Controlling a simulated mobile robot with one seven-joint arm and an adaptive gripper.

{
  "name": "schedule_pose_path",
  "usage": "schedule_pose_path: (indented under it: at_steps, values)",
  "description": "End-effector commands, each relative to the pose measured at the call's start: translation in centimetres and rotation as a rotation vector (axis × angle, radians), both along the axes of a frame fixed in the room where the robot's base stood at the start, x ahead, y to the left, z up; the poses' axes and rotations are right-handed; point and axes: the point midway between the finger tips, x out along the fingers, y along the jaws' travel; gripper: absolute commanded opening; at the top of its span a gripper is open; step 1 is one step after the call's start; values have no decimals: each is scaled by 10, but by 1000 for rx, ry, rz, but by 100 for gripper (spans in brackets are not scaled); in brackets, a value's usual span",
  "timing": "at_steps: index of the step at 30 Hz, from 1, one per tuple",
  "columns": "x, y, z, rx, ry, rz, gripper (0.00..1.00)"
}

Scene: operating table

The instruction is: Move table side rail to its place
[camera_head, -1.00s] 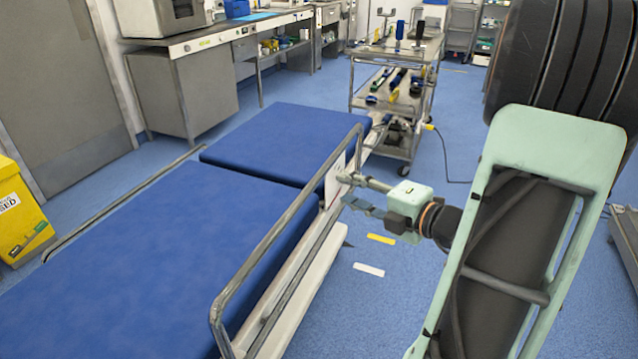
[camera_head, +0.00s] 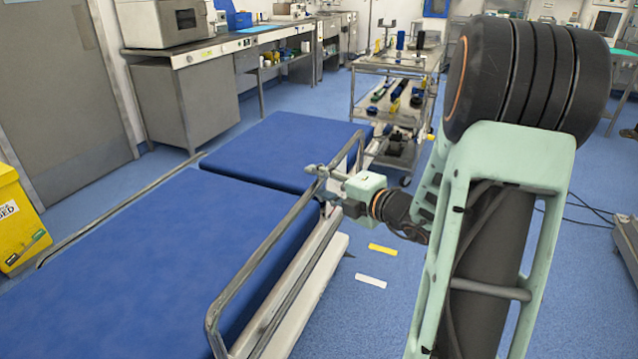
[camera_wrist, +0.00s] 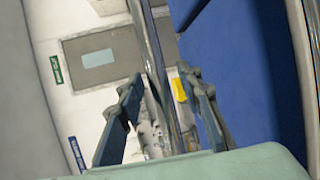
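The near side rail (camera_head: 262,258) is a grey metal tube frame standing raised along the right side of the blue operating table (camera_head: 110,270). My gripper (camera_head: 318,177) is at the far part of its top bar in the head view. In the wrist view my gripper (camera_wrist: 161,78) is open, with one finger on each side of the rail bar (camera_wrist: 152,55). The bar runs between the fingers, and I see a gap on both sides. Whether a finger touches it cannot be told. My gripper hides part of the rail's far end in the head view.
A far rail (camera_head: 115,218) lies low along the table's left edge. A metal trolley with tools (camera_head: 352,108) stands beyond the table, and a yellow bin (camera_head: 18,225) stands at left. The blue floor right of the table is open around two floor markings (camera_head: 371,281).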

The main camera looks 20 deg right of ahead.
Motion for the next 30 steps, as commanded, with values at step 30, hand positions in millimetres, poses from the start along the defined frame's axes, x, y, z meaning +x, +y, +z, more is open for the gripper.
schedule_pose_path:
  at_steps: [30]
  values:
    - [-1, 0, -41, 2, 6, 0, 0]
